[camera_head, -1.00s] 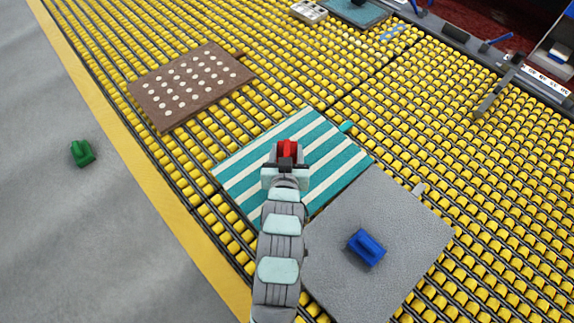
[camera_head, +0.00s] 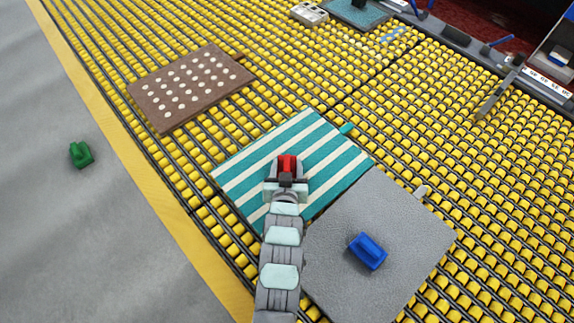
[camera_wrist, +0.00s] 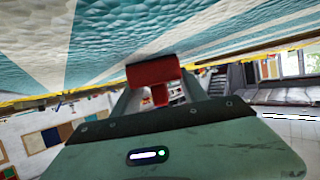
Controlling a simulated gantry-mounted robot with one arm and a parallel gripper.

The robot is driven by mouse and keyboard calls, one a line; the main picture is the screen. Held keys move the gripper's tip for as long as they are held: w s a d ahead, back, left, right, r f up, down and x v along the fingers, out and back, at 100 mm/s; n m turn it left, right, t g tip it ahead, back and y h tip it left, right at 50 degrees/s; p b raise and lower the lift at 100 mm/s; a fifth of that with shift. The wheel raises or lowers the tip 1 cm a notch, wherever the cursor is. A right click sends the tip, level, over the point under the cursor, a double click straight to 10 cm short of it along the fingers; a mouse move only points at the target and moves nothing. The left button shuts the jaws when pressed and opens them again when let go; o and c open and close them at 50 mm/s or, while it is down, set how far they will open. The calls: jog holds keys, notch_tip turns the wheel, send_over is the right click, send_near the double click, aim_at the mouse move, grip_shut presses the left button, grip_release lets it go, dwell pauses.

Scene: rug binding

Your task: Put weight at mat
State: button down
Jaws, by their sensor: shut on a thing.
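My gripper (camera_head: 286,174) is shut on a red weight (camera_head: 287,163) over the teal-and-cream striped mat (camera_head: 326,150). In the wrist view, the red weight (camera_wrist: 153,72) sits between the two fingers, with its wide flat base close to the mat's surface (camera_wrist: 95,40). I cannot tell whether the base touches the mat. A blue weight (camera_head: 367,251) rests on the grey mat (camera_head: 405,225), to the lower right of my gripper. A green weight (camera_head: 81,154) lies on the grey floor at the left.
A brown dotted mat (camera_head: 190,86) lies on the yellow roller bed (camera_head: 270,85) at the upper left. A teal mat (camera_head: 355,12) and a small pale device (camera_head: 309,13) are at the far edge. A dark rail with tools runs along the upper right.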

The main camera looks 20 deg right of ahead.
jog(key=c, duration=0.6)
grip_release()
jog(key=shift+s+r, duration=0.15)
jog(key=shift+r, duration=0.15)
jog(key=p+v, duration=0.4)
jog(key=v, duration=0.7)
jog(key=shift+a+r, duration=0.1)
jog(key=shift+s, duration=0.2)
